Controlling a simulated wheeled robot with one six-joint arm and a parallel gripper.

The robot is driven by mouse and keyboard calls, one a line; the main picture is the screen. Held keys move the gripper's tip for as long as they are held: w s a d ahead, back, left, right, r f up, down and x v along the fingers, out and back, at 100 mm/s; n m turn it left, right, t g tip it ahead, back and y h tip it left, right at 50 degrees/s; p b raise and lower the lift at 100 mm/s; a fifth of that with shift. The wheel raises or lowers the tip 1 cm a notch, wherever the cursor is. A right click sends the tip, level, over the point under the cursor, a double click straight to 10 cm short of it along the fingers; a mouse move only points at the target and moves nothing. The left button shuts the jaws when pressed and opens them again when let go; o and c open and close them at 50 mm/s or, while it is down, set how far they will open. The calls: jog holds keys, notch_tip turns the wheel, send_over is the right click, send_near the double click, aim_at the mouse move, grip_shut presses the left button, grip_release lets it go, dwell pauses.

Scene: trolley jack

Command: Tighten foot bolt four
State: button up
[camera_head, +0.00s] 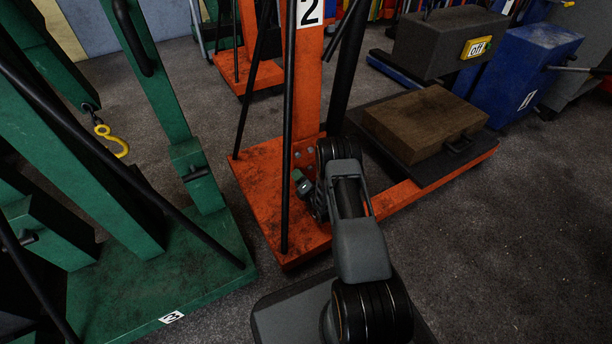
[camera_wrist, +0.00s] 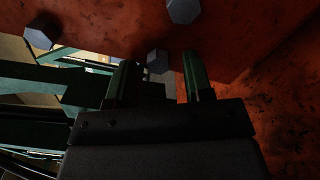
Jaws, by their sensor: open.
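An orange trolley jack (camera_head: 310,85) marked 2 stands in the middle of the head view, with small grey bolt heads (camera_head: 298,154) at the foot of its post. My gripper (camera_head: 302,184) is low beside that foot, partly hidden by my arm. In the wrist view my gripper (camera_wrist: 160,66) is open, its two dark green fingers apart. A grey hex bolt head (camera_wrist: 157,61) shows between the fingertips; I cannot tell whether they touch it. Another bolt head (camera_wrist: 184,10) is at the top, and one more (camera_wrist: 40,35) at the upper left. No number marks any bolt.
A green jack (camera_head: 205,235) marked 3 stands close on the left, with a yellow hook (camera_head: 112,140). Thin black rods slant beside the orange post. The floor at lower right is clear.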

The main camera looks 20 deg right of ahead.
jog(key=shift+s, duration=0.1)
jog(key=s+d+p, duration=0.1)
jog(key=s+p, duration=0.3)
jog(key=s, duration=0.9)
jog(key=shift+s+d+p, duration=0.25)
jog(key=shift+s+p, duration=0.05)
jog(key=shift+p, duration=0.1)
